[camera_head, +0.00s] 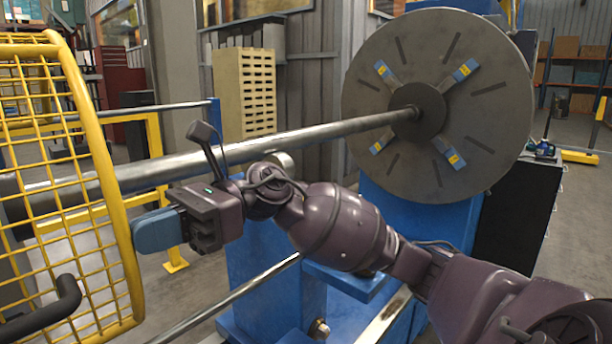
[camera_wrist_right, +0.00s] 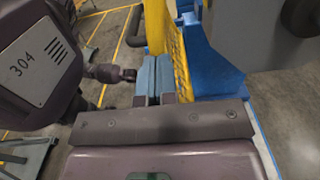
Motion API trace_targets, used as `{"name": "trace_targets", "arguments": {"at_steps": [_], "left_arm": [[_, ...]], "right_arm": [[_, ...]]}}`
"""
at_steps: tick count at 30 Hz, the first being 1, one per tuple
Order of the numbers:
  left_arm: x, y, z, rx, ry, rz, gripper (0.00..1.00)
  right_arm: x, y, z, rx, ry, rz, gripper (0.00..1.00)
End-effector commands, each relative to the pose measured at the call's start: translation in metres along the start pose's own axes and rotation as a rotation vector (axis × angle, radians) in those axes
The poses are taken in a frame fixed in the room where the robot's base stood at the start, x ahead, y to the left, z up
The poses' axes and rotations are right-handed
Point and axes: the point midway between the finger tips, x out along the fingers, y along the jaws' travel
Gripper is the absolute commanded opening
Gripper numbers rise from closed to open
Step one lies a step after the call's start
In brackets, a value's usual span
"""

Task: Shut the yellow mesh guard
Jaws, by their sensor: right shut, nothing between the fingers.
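The yellow mesh guard (camera_head: 118,200) stands at the left of the head view, with a thick curved frame and a wire grid. A black bent handle (camera_head: 45,312) shows low in front of its mesh. My right gripper (camera_head: 150,231) is shut and empty, its blue fingers pointing left at the guard's frame edge. In the right wrist view the shut fingers (camera_wrist_right: 153,78) reach up to the yellow guard (camera_wrist_right: 179,50). They look very close to it; I cannot tell whether they touch. My left gripper is not in view.
A long steel shaft (camera_head: 270,146) runs behind my right arm to a large grey disc (camera_head: 490,110) with blue-and-yellow clamps. Blue stands (camera_head: 265,265) rise below it. A yellow rail (camera_head: 155,150) and a tan cabinet (camera_head: 243,95) stand behind.

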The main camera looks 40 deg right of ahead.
Motion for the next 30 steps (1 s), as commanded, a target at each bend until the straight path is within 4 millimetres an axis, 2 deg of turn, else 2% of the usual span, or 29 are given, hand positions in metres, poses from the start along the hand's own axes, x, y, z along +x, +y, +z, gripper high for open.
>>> {"name": "trace_targets", "arguments": {"at_steps": [4, 17, 23, 30], "left_arm": [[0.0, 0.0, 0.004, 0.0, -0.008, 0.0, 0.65], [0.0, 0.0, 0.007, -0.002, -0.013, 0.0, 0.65], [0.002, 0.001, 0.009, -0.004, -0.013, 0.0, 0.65], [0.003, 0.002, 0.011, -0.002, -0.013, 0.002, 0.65]], "right_arm": [[0.007, 0.0, 0.001, -0.001, -0.001, -0.001, 0.0], [0.006, 0.001, -0.001, 0.0, -0.002, 0.002, 0.0], [-0.015, -0.001, -0.003, 0.004, -0.001, -0.002, 0.0], [-0.062, -0.001, -0.003, 0.005, -0.003, -0.007, 0.0]]}}
